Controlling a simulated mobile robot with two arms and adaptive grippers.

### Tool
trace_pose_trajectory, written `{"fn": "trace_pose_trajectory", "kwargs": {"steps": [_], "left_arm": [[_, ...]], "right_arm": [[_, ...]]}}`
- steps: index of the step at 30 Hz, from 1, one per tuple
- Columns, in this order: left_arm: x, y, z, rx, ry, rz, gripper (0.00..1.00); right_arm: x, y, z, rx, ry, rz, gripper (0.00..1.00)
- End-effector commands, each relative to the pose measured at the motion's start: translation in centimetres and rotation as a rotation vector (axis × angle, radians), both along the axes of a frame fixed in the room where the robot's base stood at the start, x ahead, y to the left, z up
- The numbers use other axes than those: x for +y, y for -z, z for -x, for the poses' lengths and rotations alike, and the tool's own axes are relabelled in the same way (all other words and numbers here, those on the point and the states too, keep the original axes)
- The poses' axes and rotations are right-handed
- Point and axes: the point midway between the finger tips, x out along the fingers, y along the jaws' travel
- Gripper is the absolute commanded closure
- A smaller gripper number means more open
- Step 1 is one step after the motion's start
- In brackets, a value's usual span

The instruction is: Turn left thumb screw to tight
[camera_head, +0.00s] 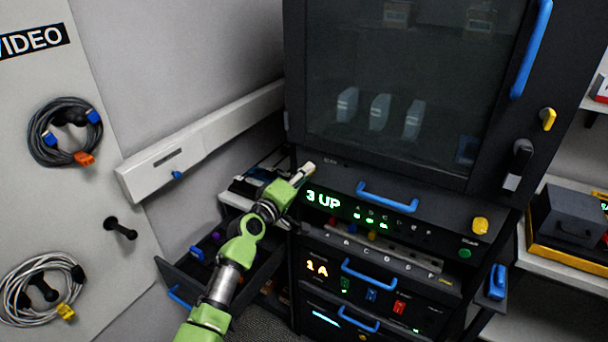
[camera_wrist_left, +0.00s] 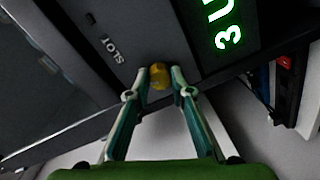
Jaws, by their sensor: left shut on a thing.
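The left thumb screw (camera_wrist_left: 159,76) is a small yellow knob on the dark front panel, between the SLOT lettering and the green "3 U" digits in the left wrist view. My left gripper (camera_wrist_left: 160,88) has a fingertip on each side of it and is shut on it. In the head view my left gripper (camera_head: 304,173) reaches the left end of the "3 UP" panel (camera_head: 345,197) and hides the left screw there. The right thumb screw (camera_head: 480,225) is yellow and stands free at the panel's other end. My right gripper is not in view.
A blue handle (camera_head: 387,196) sticks out of the panel between the screws. An open drawer (camera_head: 180,271) lies below my left arm. Coiled cables (camera_head: 66,132) hang on the left wall board. A glass-fronted cabinet door (camera_head: 400,80) is above the panel.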

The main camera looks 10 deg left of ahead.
Motion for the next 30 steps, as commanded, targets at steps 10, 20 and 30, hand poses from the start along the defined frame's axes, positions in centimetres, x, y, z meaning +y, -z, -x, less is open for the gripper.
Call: {"fn": "trace_pose_trajectory", "kwargs": {"steps": [10,20,30], "left_arm": [[0.02,-0.01,-0.01,0.059,0.0,0.177,1.0],[0.03,0.0,-0.01,0.075,-0.001,0.227,1.0],[0.03,0.0,-0.01,0.075,0.0,0.228,1.0]], "right_arm": [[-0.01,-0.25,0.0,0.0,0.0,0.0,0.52],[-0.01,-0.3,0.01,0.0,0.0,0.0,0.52],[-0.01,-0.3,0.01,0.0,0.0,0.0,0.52]]}}
